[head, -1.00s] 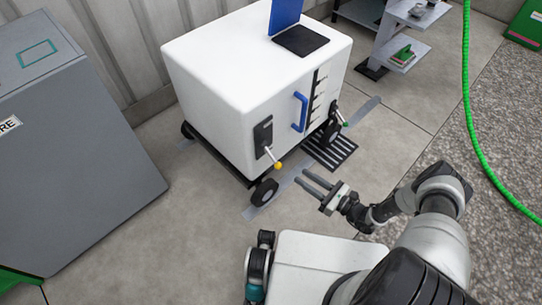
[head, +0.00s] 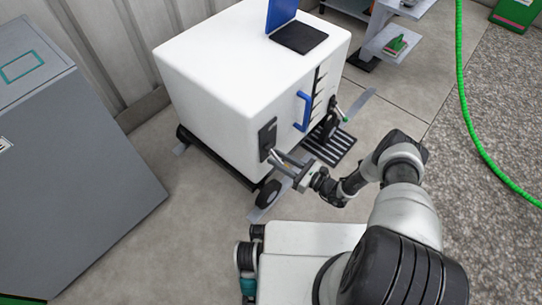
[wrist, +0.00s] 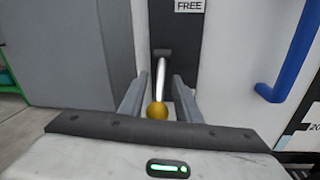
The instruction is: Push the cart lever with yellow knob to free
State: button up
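The white cart (head: 215,75) stands ahead with a dark lever plate (head: 267,138) low on its near side. In the wrist view the plate carries a "FREE" label (wrist: 189,6) above the lever. The silver lever (wrist: 161,75) slopes down and out from its slot to a yellow knob (wrist: 157,111). My gripper (head: 278,157) is at the plate. In the wrist view my gripper (wrist: 158,82) is open, with one finger on each side of the lever and visible gaps to both. The knob sits between the fingers, near the palm. The head view hides the knob behind my gripper.
A blue handle (head: 302,111) and a green-knobbed lever (head: 344,116) are on the cart, to the right. A cart wheel (head: 268,193) is just below my gripper. A grey cabinet (head: 75,180) stands at left. A green hose (head: 462,100) hangs at right.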

jog(key=shift+w+a, duration=0.2)
jog(key=shift+a, duration=0.1)
grip_shut()
